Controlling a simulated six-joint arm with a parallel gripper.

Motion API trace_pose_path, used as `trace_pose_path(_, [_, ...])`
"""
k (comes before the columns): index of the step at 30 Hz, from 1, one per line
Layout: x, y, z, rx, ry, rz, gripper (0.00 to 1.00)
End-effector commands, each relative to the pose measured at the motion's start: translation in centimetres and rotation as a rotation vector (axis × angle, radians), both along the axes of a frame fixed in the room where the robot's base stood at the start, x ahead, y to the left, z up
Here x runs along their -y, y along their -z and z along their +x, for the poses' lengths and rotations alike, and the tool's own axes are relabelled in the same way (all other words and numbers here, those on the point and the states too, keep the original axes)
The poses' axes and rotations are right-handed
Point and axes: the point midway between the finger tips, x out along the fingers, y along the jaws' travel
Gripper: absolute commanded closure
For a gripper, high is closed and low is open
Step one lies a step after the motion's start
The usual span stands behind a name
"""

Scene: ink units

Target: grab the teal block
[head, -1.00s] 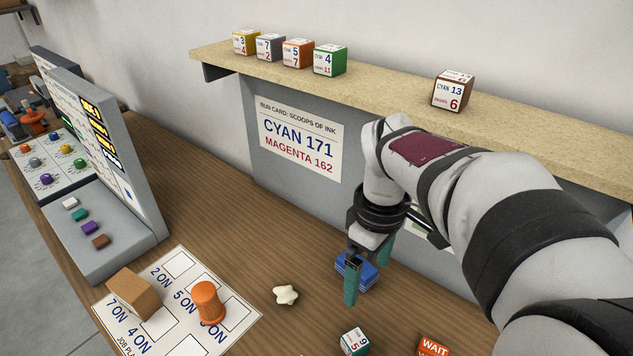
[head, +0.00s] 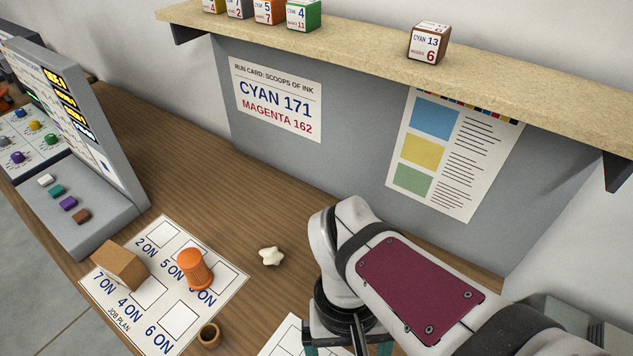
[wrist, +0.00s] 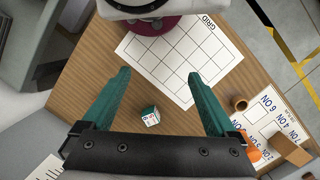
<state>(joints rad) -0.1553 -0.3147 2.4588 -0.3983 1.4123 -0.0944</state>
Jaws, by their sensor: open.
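The teal block (wrist: 151,116) is a small cube with white, numbered faces and a teal side. In the wrist view it lies on the wooden bench, seen between the bases of my gripper's fingers, a little left of centre. My gripper (wrist: 159,74) is open, with two teal fingers wide apart and nothing held between them. I cannot tell its height above the block. In the head view my gripper (head: 348,348) is at the bottom edge, partly cut off, and the block is not visible.
A grid sheet (wrist: 180,58) lies beyond the block. The job plan sheet (head: 150,300) holds a brown block (head: 119,265) and an orange peg (head: 194,269). A brown cup (head: 209,335) and a white star-shaped piece (head: 271,256) stand nearby. A shelf (head: 350,52) with cubes runs behind.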

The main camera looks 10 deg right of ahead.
Motion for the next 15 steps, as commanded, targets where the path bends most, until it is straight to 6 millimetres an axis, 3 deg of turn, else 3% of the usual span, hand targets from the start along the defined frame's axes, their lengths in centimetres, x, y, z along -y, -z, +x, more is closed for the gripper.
trace_pose_path(5, [-0.7,4.6,5.8,-0.337,-0.821,-0.340,0.07])
trace_pose_path(9, [-4.5,9.8,10.3,-0.566,-1.406,-0.615,0.07])
trace_pose_path(12, [-7.2,13.1,11.9,-0.685,-1.687,-0.770,0.07])
trace_pose_path(15, [-8.9,15.1,12.4,-0.754,-1.839,-0.862,0.07])
